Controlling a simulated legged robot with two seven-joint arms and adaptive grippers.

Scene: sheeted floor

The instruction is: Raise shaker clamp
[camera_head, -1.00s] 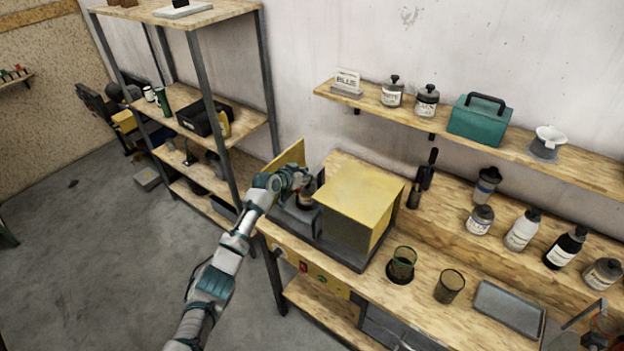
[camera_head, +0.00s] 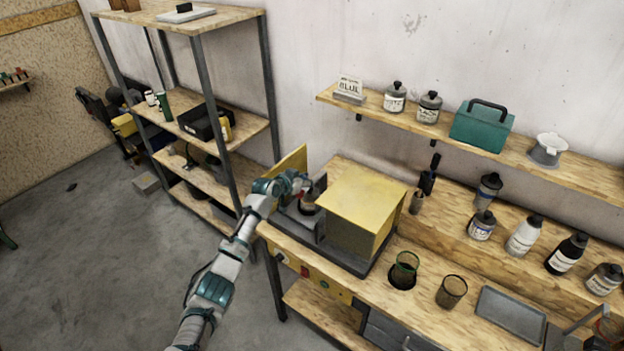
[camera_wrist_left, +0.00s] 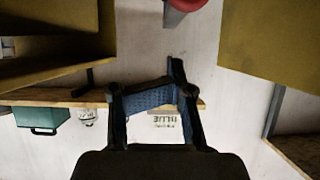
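The shaker is a yellow box (camera_head: 362,193) on a dark base on the workbench, with its yellow door (camera_head: 291,164) standing open at left. My left gripper (camera_head: 302,182) is at the opening between door and box. A dark reddish round part (camera_head: 307,204) shows just below it. In the left wrist view the fingers (camera_wrist_left: 152,100) have a blue textured strip between them, and I cannot tell whether they are apart or shut. A red round part (camera_wrist_left: 187,4) shows at the top edge, beyond the fingertips. I cannot make out the clamp clearly. My right gripper is not recognisable.
A green-rimmed cup (camera_head: 404,270), a second cup (camera_head: 451,291) and a grey tray (camera_head: 511,314) are on the bench right of the shaker. Several bottles stand behind them. A wall shelf (camera_head: 430,130) holds jars and a teal box (camera_head: 482,127). A shelving rack (camera_head: 213,113) stands left.

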